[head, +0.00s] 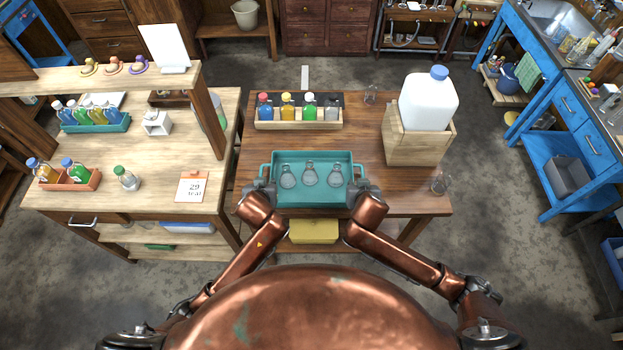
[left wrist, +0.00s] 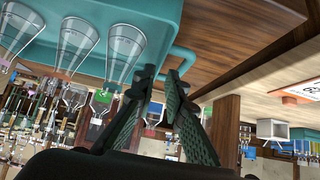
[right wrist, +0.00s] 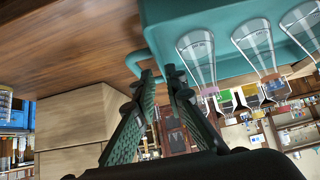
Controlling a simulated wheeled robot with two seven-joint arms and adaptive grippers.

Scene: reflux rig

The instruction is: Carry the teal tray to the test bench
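The teal tray (head: 318,199) is at the front of the dark wooden table, level, with three clear conical flasks (head: 309,174) in it. Its edge also shows in the left wrist view (left wrist: 150,32) and the right wrist view (right wrist: 165,30). My left gripper (head: 266,188) is at the tray's left handle, its fingers (left wrist: 163,72) closed close around the bar. My right gripper (head: 358,187) is likewise at the right handle, fingers (right wrist: 159,70) close around it. Whether the tray touches the table is hard to tell. No bench in view is labelled as the test bench.
Behind the tray stands a wooden rack (head: 300,124) of coloured bottles. A light wooden bench (head: 150,200) stands left across a narrow gap.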

